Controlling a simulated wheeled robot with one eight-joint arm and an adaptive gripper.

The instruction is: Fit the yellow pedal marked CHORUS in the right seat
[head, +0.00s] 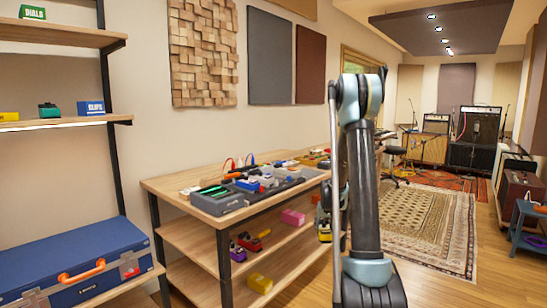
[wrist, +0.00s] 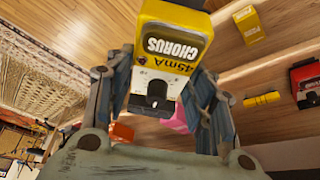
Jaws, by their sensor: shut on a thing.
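The yellow pedal marked CHORUS (wrist: 175,45) is between the fingers of my gripper (wrist: 166,78) in the wrist view. Its lettering reads upside down there, with "45mA" and a dark knob on the end closer to the camera. My gripper is shut on it, one finger along each side.
The bench top (head: 165,185) has bare wood at its left end. Below it are a pink box (head: 293,217), a red pedal (head: 254,241) and a yellow box (head: 260,283). A blue case (head: 75,262) sits on the left shelf. A rug (head: 425,225) covers floor at right.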

